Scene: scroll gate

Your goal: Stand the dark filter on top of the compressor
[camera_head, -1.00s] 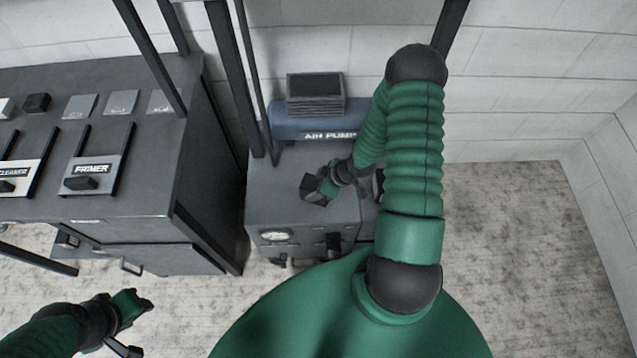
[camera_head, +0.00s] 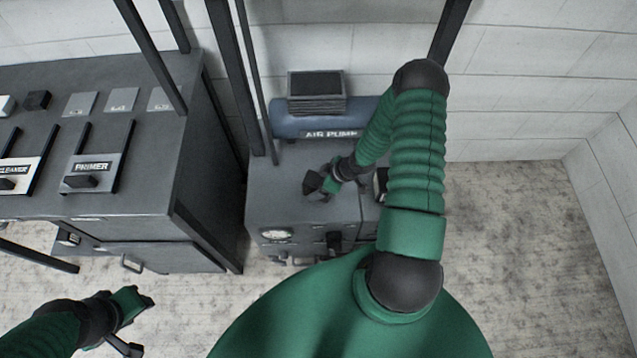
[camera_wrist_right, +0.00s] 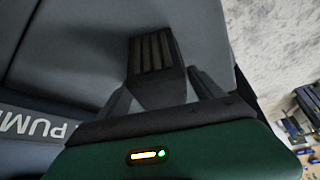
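The dark filter (camera_wrist_right: 153,58), a small dark block with a ribbed face, shows between the fingers of my right gripper (camera_wrist_right: 163,92) in the right wrist view. In the head view, the right gripper (camera_head: 318,186) looks shut on it, above the front part of a grey cabinet top. The compressor, a blue tank labelled AIR PUMP (camera_head: 325,128), lies at the back of that cabinet against the wall. A dark finned box (camera_head: 315,88) sits on the tank. My left gripper (camera_head: 130,304) is low at the left, over the floor; its finger opening is unclear.
The grey cabinet (camera_head: 280,190) has a gauge (camera_head: 275,235) on its front. A dark bench (camera_head: 150,140) with PRIMER and CLEANER slots stands left. Dark posts (camera_head: 232,80) rise between bench and cabinet. My right arm hides the cabinet's right side. Floor (camera_head: 510,240) is clear at right.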

